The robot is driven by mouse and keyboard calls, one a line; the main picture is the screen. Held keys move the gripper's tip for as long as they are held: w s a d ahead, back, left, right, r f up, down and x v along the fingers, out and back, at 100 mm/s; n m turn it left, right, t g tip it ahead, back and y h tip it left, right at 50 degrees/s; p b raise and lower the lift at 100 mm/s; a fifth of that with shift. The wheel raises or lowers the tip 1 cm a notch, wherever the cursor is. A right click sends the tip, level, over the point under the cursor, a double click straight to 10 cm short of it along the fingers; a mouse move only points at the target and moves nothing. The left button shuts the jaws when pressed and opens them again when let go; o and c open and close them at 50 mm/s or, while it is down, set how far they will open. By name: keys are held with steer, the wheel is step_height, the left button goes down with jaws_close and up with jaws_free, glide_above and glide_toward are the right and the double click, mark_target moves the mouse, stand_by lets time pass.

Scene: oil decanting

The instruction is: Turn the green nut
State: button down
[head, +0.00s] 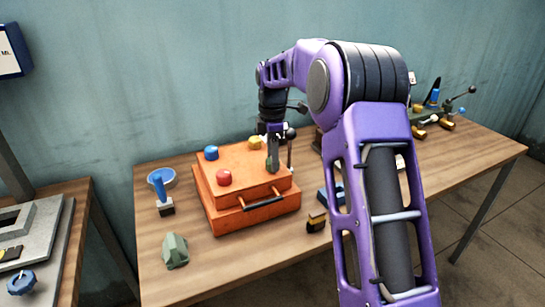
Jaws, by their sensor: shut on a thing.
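The green nut (271,165) sits at the right side of the top of an orange box (240,170) on the wooden table. My gripper (273,156) points straight down over it and is shut on it. The fingers cover part of the nut, so its exact turn angle cannot be told. A red nut (223,177), a blue nut (211,153) and a yellow nut (255,142) sit on the same box top.
A dark handle (264,203) is on the box front. A blue-handled tool (161,191), a green block (175,251) and a small dark-and-tan block (316,221) stand around the box. My arm hides part of the table's right side.

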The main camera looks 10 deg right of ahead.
steer(key=shift+r, duration=0.1)
steer(key=m+p, duration=0.3)
steer(key=m, duration=0.2)
steer(key=m+p, duration=0.1)
steer(key=m, duration=1.1)
steer(key=shift+m, duration=0.4)
steer(key=m, duration=0.5)
steer(key=shift+m, duration=0.3)
steer(key=shift+c, duration=1.5)
jaws_free()
